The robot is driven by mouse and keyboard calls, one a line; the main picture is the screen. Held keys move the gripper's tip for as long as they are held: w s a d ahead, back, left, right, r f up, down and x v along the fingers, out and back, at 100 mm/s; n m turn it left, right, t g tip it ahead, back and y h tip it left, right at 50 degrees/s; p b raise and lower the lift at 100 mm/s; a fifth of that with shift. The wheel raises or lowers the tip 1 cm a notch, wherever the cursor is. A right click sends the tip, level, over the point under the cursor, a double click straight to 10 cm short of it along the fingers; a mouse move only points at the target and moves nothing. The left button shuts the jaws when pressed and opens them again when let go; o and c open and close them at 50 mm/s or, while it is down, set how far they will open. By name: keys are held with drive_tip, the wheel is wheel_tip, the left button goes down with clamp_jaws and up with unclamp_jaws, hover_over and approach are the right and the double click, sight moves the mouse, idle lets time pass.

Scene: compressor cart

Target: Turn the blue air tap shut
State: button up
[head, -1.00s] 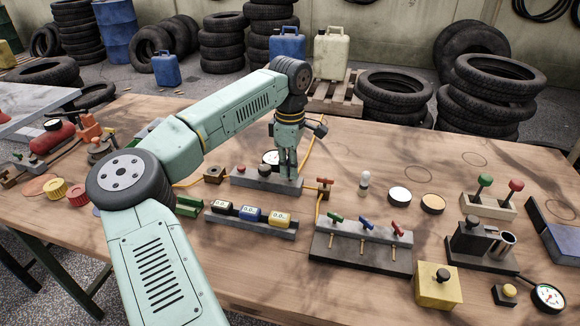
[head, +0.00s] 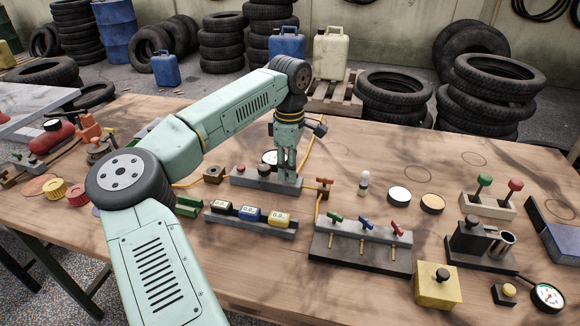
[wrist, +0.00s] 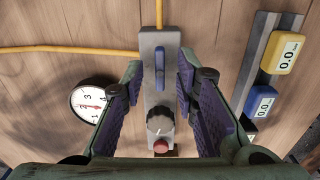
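A grey block (wrist: 146,45) with a blue tap handle (wrist: 160,70), a black knob (wrist: 159,122) and a red button (wrist: 160,146) lies below my gripper (wrist: 168,82) in the wrist view. The blue handle lies along the block's length, in line with the yellow hose. My gripper is open, with one finger on each side of the block and nothing held. In the head view my gripper (head: 286,178) points down over the right part of the block (head: 250,182) and hides the handle there. A separate rack has another blue-handled tap (head: 366,224).
A round gauge (wrist: 88,102) is left of the block in the wrist view. A rack of counters (head: 250,229) stands in front of it. Yellow hose (wrist: 70,49) runs along the table.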

wheel_tip(320, 180, up, 12)
idle(0.4)
